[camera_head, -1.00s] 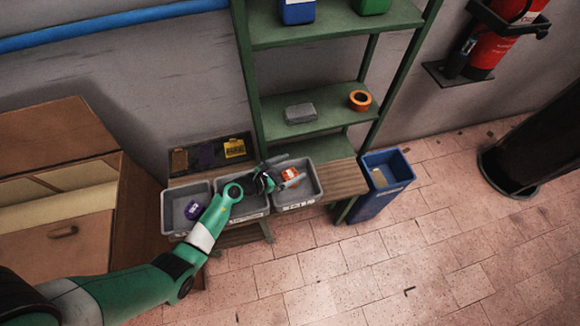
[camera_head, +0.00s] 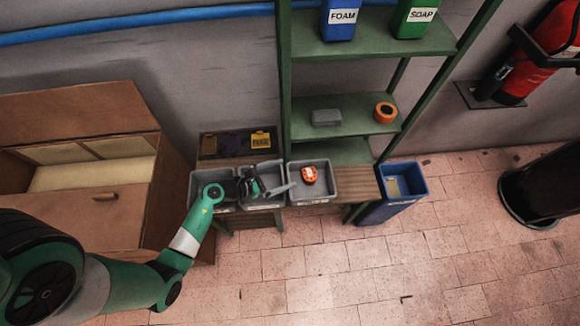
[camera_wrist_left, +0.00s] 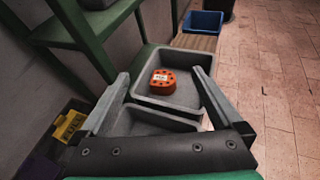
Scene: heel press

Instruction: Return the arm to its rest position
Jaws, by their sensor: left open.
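My left arm (camera_head: 172,265) comes in from the lower left in the head view. Its left gripper (camera_head: 275,185) is over the middle grey bin (camera_head: 262,203), with nothing between its fingers. In the left wrist view the two fingers (camera_wrist_left: 163,103) are spread wide and empty. An orange round object (camera_head: 309,175) with a pale label lies in the right grey bin (camera_head: 333,190). It also shows in the left wrist view (camera_wrist_left: 163,82), in the bin beyond the fingertips. The left grey bin is partly hidden by my arm. My right gripper is not in view.
A green shelf (camera_head: 340,125) stands behind the bins, holding a grey box (camera_head: 326,117) and an orange ring (camera_head: 385,112). A blue bin (camera_head: 402,188) stands to the right. The tiled floor in front is clear.

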